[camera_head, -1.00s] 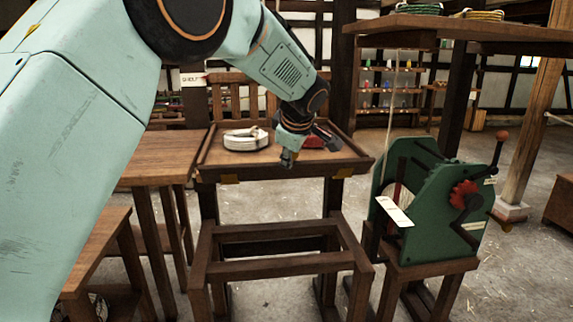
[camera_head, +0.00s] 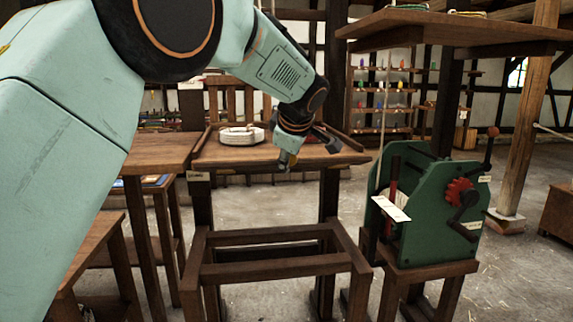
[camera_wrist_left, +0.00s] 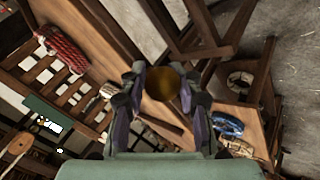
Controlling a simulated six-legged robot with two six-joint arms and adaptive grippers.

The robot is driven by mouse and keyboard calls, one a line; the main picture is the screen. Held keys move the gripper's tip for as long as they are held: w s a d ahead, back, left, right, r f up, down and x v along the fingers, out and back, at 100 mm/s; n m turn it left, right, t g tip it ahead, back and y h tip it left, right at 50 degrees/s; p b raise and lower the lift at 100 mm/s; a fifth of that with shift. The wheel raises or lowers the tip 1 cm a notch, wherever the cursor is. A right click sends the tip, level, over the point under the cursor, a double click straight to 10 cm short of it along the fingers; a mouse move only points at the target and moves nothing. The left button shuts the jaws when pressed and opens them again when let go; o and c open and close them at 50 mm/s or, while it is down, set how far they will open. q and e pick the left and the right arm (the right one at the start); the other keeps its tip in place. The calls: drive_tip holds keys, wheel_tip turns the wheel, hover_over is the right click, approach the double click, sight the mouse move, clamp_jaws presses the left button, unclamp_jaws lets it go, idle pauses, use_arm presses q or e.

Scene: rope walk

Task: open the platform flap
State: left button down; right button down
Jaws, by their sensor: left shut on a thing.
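The wooden platform (camera_head: 225,158) stands in the middle of the head view, with a flat board along its front edge. I cannot tell for certain which part of it is the flap. My left gripper (camera_head: 292,158) is at this front edge, pointing down. In the left wrist view my left gripper (camera_wrist_left: 163,98) is shut on a rounded brass-coloured knob (camera_wrist_left: 170,86), which shows between its fingers. The wood beneath the knob is partly hidden by the fingers. My right gripper is in neither view.
A white rope coil (camera_head: 241,135) lies on the platform. An open wooden frame (camera_head: 275,270) stands in front of it. A green cranked machine (camera_head: 425,215) stands on a stool at the right. A side table (camera_head: 160,152) adjoins at the left.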

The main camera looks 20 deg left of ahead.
use_arm(q)
drive_tip(key=shift+s+d+f+b, duration=0.1)
drive_tip(key=shift+s+f+b, duration=0.15)
drive_tip(key=shift+f, duration=0.3)
drive_tip(key=shift+s+d+f+b, duration=0.1)
drive_tip(key=shift+f+b, duration=0.1)
drive_tip(key=shift+f, duration=0.3)
drive_tip(key=shift+s+d+f+b, duration=0.1)
drive_tip(key=shift+s+f+b, duration=0.15)
drive_tip(key=shift+f, duration=0.3)
drive_tip(key=c, duration=1.3)
unclamp_jaws()
drive_tip(key=o, duration=0.3)
drive_tip(key=shift+w+f, duration=0.15)
drive_tip(key=shift+w, duration=0.25)
drive_tip(key=shift+a+r, duration=0.1)
drive_tip(key=shift+r, duration=0.2)
drive_tip(key=shift+w, duration=0.15)
